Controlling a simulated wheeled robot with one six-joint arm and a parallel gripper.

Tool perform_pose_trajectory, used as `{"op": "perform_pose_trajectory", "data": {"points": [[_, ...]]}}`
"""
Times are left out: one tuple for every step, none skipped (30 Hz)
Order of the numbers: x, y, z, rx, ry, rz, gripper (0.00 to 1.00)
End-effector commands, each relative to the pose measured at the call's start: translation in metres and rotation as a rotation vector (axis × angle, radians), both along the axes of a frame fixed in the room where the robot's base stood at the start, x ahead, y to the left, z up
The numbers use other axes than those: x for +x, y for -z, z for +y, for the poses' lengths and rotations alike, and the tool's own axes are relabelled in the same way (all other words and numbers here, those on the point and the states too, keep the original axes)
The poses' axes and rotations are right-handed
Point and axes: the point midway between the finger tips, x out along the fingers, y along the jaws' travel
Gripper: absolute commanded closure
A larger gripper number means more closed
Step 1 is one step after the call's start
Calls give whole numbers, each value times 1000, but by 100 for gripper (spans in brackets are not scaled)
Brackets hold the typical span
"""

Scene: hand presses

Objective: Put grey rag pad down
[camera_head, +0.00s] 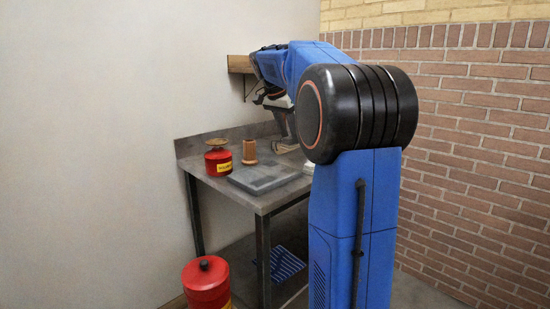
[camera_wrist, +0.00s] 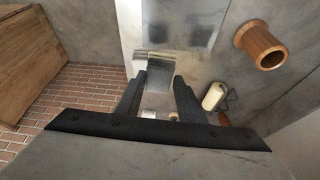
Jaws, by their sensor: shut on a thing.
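My gripper (camera_wrist: 158,92) is over the back part of the grey worktable (camera_head: 235,190), its two dark fingers pointing down. It is shut on a grey pad (camera_wrist: 153,72), which shows as a small ribbed grey patch between and beyond the fingertips in the wrist view. In the head view my gripper (camera_head: 280,118) is partly behind my arm, and the pad is hard to make out there. I cannot tell whether the pad touches the surface below.
A wooden cylinder (camera_head: 249,152) stands near a red can (camera_head: 218,162) with a brass dish top. A grey tray (camera_head: 264,178) lies in front. A white roller-like thing (camera_wrist: 213,96) lies beside my fingers. A larger red can (camera_head: 206,284) stands on the floor.

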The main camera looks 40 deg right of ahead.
Motion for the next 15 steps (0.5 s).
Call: {"op": "perform_pose_trajectory", "data": {"points": [[1,-1,2,0,-2,0,86],[1,-1,4,0,-4,-1,86],[3,-2,9,0,-8,0,86],[4,-3,13,0,-11,-1,86],[5,-4,18,0,-15,0,86],[8,-6,26,0,-21,-1,86],[9,-8,33,0,-27,-2,86],[11,-9,40,0,-31,-2,86],[13,-12,49,0,-38,-1,86],[14,-13,56,0,-43,-2,86],[15,-14,62,0,-46,-1,86],[17,-16,70,0,-51,-1,86],[18,-17,75,0,-56,-2,86],[19,-18,80,-1,-59,-2,86],[19,-19,86,-1,-63,-1,86]]}}
